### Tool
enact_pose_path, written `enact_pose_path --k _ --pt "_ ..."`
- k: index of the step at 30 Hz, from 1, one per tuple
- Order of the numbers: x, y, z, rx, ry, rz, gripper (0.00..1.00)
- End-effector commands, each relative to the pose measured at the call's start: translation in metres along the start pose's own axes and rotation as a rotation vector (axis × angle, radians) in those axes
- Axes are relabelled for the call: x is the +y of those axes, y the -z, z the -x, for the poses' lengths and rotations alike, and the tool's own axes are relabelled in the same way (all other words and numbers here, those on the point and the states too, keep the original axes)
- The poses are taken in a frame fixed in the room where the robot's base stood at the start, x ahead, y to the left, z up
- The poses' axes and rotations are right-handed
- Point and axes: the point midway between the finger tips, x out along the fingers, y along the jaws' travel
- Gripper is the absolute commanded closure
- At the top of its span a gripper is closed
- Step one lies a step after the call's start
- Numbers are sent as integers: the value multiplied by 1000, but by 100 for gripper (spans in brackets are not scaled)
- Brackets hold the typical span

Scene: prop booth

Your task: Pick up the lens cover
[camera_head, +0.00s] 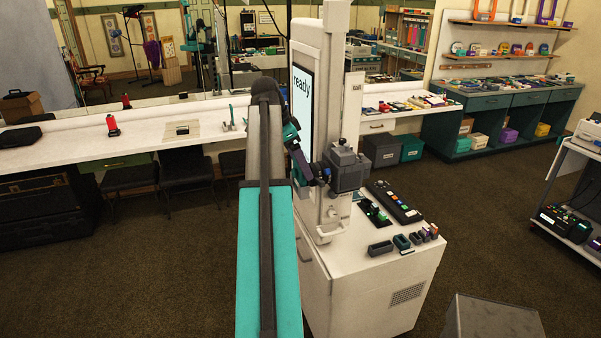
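I cannot tell for certain which thing is the lens cover; several small dark and coloured pieces lie on the white cabinet top, too small to make out. Among them are a dark block (380,248) and a teal-and-black block (401,242) near the front edge. My teal arm rises from the bottom middle. Its wrist bends down at the left of the white machine column, and my gripper (321,177) shows small and dark there, in front of the grey machine head. Its fingers are too small and dark to show whether they are open.
The white cabinet (372,295) carries a tall column with a screen reading "ready" (302,98) and a grey head (345,169). A long black control panel (393,201) lies at the back right. A grey box (492,318) stands at lower right. Carpet left of my arm is free.

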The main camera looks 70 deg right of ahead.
Motion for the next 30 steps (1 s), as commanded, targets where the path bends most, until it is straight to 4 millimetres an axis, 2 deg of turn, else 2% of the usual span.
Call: enact_pose_path --k 1,6,7,20,26,30 --pt "0 0 0 0 0 0 23" --pt "0 0 0 0 0 0 52" --pt "0 0 0 0 0 0 54" --pt "-1 2 4 1 1 0 54" --pt "-2 7 17 1 1 0 54" --pt "-2 14 33 1 2 -1 54"
